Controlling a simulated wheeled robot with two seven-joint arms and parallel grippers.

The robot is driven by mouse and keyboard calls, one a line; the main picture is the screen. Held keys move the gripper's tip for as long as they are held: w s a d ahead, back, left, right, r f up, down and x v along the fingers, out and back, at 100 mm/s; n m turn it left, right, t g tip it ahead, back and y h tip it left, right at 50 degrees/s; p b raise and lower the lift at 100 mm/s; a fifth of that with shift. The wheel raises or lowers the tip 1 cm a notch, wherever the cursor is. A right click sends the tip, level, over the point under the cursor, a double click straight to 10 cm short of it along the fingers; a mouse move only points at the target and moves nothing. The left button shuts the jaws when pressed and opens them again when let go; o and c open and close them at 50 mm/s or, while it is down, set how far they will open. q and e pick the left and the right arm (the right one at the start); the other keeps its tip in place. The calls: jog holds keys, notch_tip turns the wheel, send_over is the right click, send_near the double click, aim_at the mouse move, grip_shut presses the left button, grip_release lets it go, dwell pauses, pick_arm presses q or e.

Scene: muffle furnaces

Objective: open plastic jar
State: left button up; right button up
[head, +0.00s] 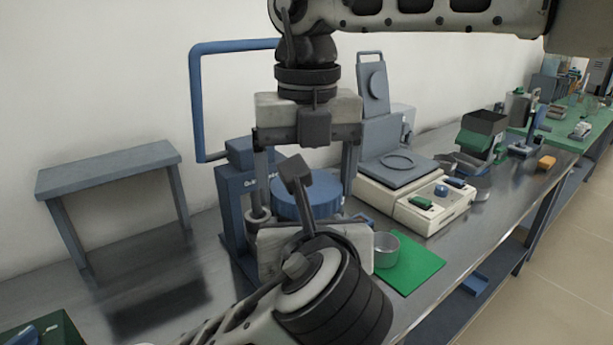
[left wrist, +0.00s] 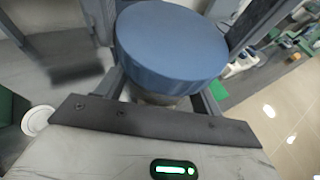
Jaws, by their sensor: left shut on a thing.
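The plastic jar stands upright with a round blue lid (head: 308,203). The lid fills the top of the left wrist view (left wrist: 172,42), and a strip of the pale jar body (left wrist: 155,97) shows under it. My left gripper (left wrist: 160,92) is shut on the jar body below the lid. In the head view its own wrist hides most of the jar. My right gripper (head: 305,180) points down from above, with one finger on each side of the lid. Its fingers are wide apart. I cannot tell for certain whether they touch the lid.
A blue framed device (head: 235,195) stands just left of the jar. To the right are a green mat (head: 415,268), a small metal cup (head: 386,249) and a beige balance (head: 435,205). A grey stand (head: 110,172) is at far left. Bare metal bench lies around it.

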jog(key=n, duration=0.5)
jog(key=shift+n, duration=0.4)
jog(key=n, duration=0.6)
jog(key=shift+d, duration=0.1)
jog(key=o, duration=0.9)
jog(key=shift+o, duration=0.3)
jog(key=shift+r, duration=0.1)
